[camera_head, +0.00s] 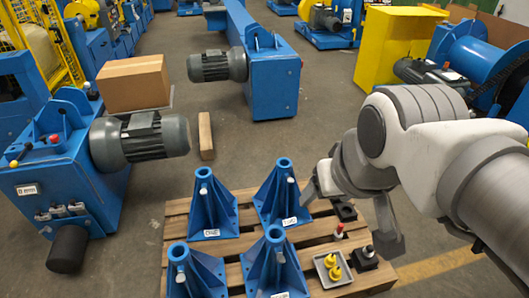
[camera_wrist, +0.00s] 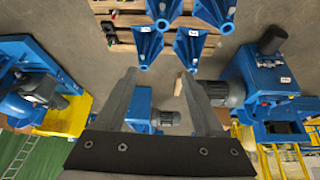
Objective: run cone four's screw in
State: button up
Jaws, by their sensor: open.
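Four blue cone-shaped stands stand upright on a wooden pallet (camera_head: 235,252): back left (camera_head: 212,208), back right (camera_head: 283,195), front left (camera_head: 190,278) and front right (camera_head: 274,268). Each has a pale-tipped screw on its side. White tags sit at some bases, too small to read surely, so I cannot tell which is cone four. The stands also show at the top of the wrist view (camera_wrist: 188,46). My gripper (camera_head: 349,226) is open and empty, right of the back right stand; its fingers show in the wrist view (camera_wrist: 157,76).
A grey tray (camera_head: 345,281) with yellow parts lies on the pallet's right, beside small dark blocks (camera_head: 364,258). A blue machine with a dark motor (camera_head: 140,139) stands left. A cardboard box (camera_head: 134,82) and wooden bar (camera_head: 206,136) lie behind. Floor between is clear.

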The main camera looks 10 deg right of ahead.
jog(key=w+f+n+g+h+b, duration=0.3)
jog(key=w+f+n+g+b, duration=0.25)
jog(key=w+f+b, duration=0.6)
jog(key=n+g+h+b, duration=0.2)
jog(key=n+h+b, duration=0.2)
jog(key=h, duration=0.1)
send_over(283, 258)
jog(key=s+a, duration=0.3)
jog(key=s, duration=0.1)
notch_tip(283, 258, down, 19)
jog(key=w+a+f+n+t+h+b, duration=0.1)
jog(key=a+f+n+h+b, duration=0.2)
jog(key=f, duration=0.9)
jog(key=w+a+f+n+t+h+b, duration=0.1)
jog(key=f+n+h+b, duration=0.25)
jog(key=f, duration=0.85)
jog(key=w+a+f+n+t+h+b, duration=0.1)
jog(key=a+f+n+t+h+b, duration=0.25)
jog(key=f, duration=0.85)
jog(key=shift+m+g, duration=0.35)
jog(key=shift+g, duration=0.55)
jog(key=d, duration=0.4)
jog(key=w+d+b, duration=0.1)
jog(key=d, duration=0.3)
jog(key=d+b, duration=0.1)
jog(key=d, duration=0.4)
jog(key=shift+w+f, duration=0.15)
jog(key=shift+f, duration=0.05)
jog(key=shift+c, duration=0.2)
grip_shut()
